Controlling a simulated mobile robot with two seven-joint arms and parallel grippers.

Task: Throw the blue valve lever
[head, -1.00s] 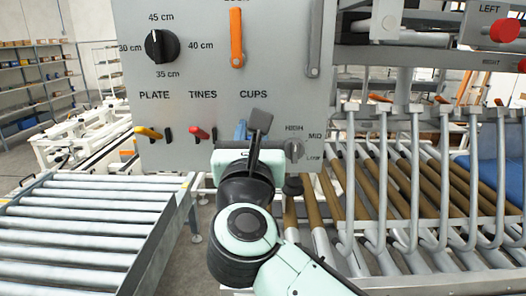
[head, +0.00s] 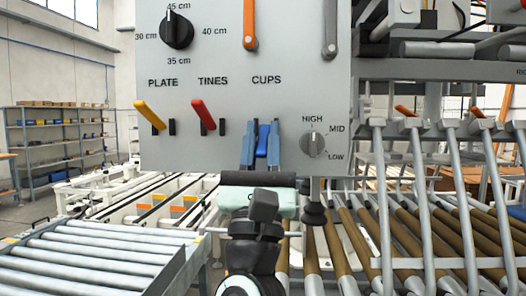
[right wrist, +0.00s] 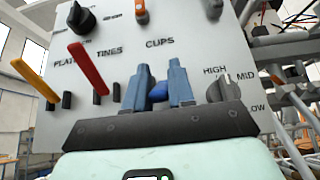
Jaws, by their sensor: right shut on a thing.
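The blue valve lever (head: 262,139) is on the grey control panel, under the CUPS label. It also shows in the right wrist view (right wrist: 159,92). My right gripper (head: 261,142) reaches up to the panel from below. Its two blue-grey fingers stand on either side of the lever and are shut on it. In the right wrist view the fingers (right wrist: 160,87) partly cover the lever, and its full tilt is hard to tell. My left gripper is not in view.
A yellow lever (head: 148,115) and a red lever (head: 204,114) stick out left of the blue one. A grey HIGH/MID/LOW knob (head: 313,145) is close on its right. Above are a black dial (head: 177,30) and an orange handle (head: 249,25). A roller conveyor (head: 90,258) lies lower left.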

